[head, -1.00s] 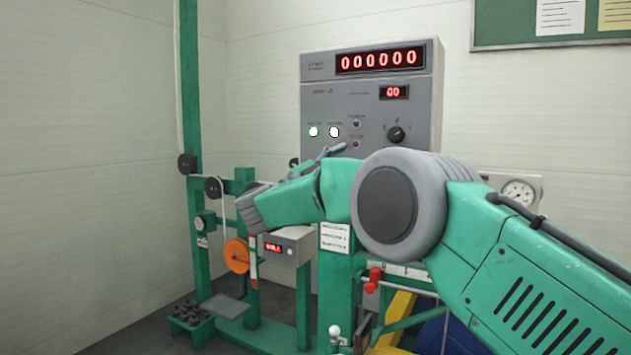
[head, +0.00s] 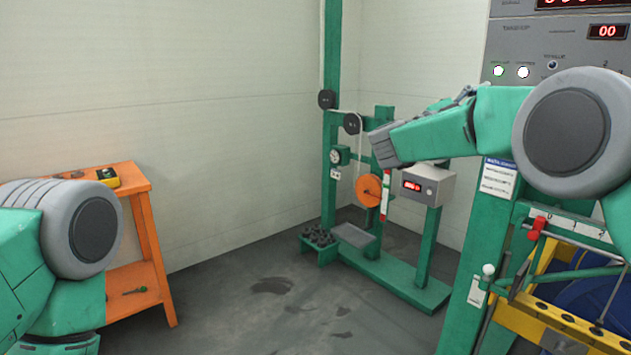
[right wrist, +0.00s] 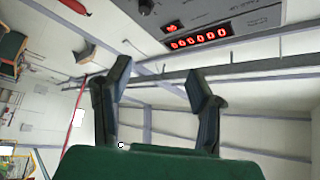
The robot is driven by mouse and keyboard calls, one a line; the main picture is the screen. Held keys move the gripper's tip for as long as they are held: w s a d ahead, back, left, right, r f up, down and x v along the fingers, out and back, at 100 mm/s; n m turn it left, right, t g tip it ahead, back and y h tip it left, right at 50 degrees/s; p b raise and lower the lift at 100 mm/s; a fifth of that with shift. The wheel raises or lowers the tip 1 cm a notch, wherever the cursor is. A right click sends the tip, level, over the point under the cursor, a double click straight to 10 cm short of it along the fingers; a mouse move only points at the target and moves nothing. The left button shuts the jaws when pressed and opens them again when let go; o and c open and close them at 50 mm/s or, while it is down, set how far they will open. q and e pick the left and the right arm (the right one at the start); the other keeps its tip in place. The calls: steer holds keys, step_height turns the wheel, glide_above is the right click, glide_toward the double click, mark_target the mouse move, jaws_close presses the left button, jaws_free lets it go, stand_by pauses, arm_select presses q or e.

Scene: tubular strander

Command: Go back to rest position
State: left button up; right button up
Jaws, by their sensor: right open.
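In the right wrist view my right gripper (right wrist: 161,88) is open, with its two dark fingers spread apart and nothing between them. Beyond it the grey control panel (right wrist: 235,25) shows tilted, with red digits. In the head view my right arm comes in from the right, bent at a large grey joint. Its forearm reaches left in front of the panel (head: 512,45) and the machine. The right fingers cannot be made out clearly there. My left arm shows at the left edge only as green links and a grey joint; its gripper is outside the picture.
An orange stand (head: 150,230) at left holds a yellow-black device (head: 108,177). A green frame with an orange spool (head: 369,190) and a small display box (head: 427,186) stands at the back. A red handle (head: 537,228) is at right. The middle floor (head: 250,310) is clear.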

steer(key=w+a+f+n+t+y, duration=0.2)
steer(key=f+n+t+y, duration=0.2)
steer(key=f+n+t, duration=0.5)
steer(key=w+a+f+n+t+y, duration=0.2)
steer(key=a+f+n+t+y, duration=0.15)
steer(key=f+n, duration=0.55)
steer(key=s+d+f+n+g+y, duration=0.1)
steer(key=s+f+n+y, duration=0.3)
steer(key=f, duration=0.9)
steer(key=s+d+f+n+g+y, duration=0.15)
steer(key=s+f+y, duration=0.45)
steer(key=f, duration=0.7)
steer(key=s+a+f+n+g+y, duration=0.1)
steer(key=s+f+g+y, duration=0.15)
steer(key=s+f, duration=0.6)
steer(key=s+a+f+n+g+y, duration=0.15)
steer(key=s+f+g, duration=0.3)
steer(key=s, duration=0.75)
arm_select(q)
steer(key=shift+d+r, duration=0.2)
steer(key=shift+d, duration=0.4)
arm_select(e)
steer(key=s+d+f+n+g, duration=0.1)
steer(key=s+g, duration=0.5)
steer(key=s, duration=1.5)
steer(key=shift+s+d+f, duration=0.25)
steer(key=shift+s+d, duration=0.15)
steer(key=shift+d, duration=0.25)
